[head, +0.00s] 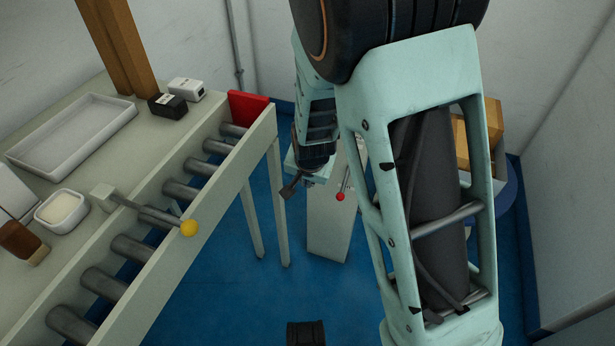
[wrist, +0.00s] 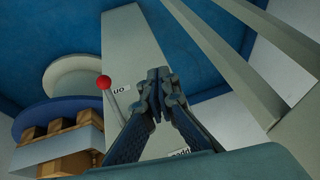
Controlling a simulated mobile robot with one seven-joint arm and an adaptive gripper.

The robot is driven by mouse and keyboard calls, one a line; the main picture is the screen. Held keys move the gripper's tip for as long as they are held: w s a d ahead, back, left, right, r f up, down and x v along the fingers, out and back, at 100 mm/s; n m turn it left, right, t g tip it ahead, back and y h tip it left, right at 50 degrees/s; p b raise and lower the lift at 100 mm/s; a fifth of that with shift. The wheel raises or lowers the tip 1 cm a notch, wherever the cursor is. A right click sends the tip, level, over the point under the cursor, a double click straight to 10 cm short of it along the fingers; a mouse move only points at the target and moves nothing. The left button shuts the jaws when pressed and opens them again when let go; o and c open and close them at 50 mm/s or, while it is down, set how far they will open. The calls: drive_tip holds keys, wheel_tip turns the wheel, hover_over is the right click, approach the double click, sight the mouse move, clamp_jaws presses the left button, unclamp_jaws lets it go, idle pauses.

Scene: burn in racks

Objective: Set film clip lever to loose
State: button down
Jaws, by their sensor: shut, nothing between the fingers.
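A lever with a red ball knob (head: 340,197) stands at a pale upright panel (head: 328,225). In the wrist view the red knob (wrist: 103,82) sits on a thin rod, left of my fingertips, beside a small white label (wrist: 119,91). Another label (wrist: 180,154) lies low on the panel, partly hidden by my gripper. A second lever with a yellow knob (head: 189,228) is mounted at the roller conveyor. I cannot tell from the labels which lever is the film clip lever. My gripper (head: 288,190) is shut and empty, left of the red knob in the head view; its fingertips (wrist: 158,82) are apart from the knob.
The conveyor with its rollers (head: 180,190) and red end plate (head: 247,107) runs along the left. A white tray (head: 70,135) lies on the bench. Wooden blocks (wrist: 52,150) stand by a round blue-rimmed base. Blue floor (head: 225,285) is clear between conveyor and panel.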

wheel_tip(320, 180, down, 7)
drive_tip(key=t+b, duration=0.2)
drive_tip(key=b, duration=0.1)
drive_tip(key=shift+h, duration=0.4)
idle(0.4)
idle(1.3)
drive_tip(key=shift+r+p, duration=0.75)
drive_tip(key=shift+s+r, duration=0.1)
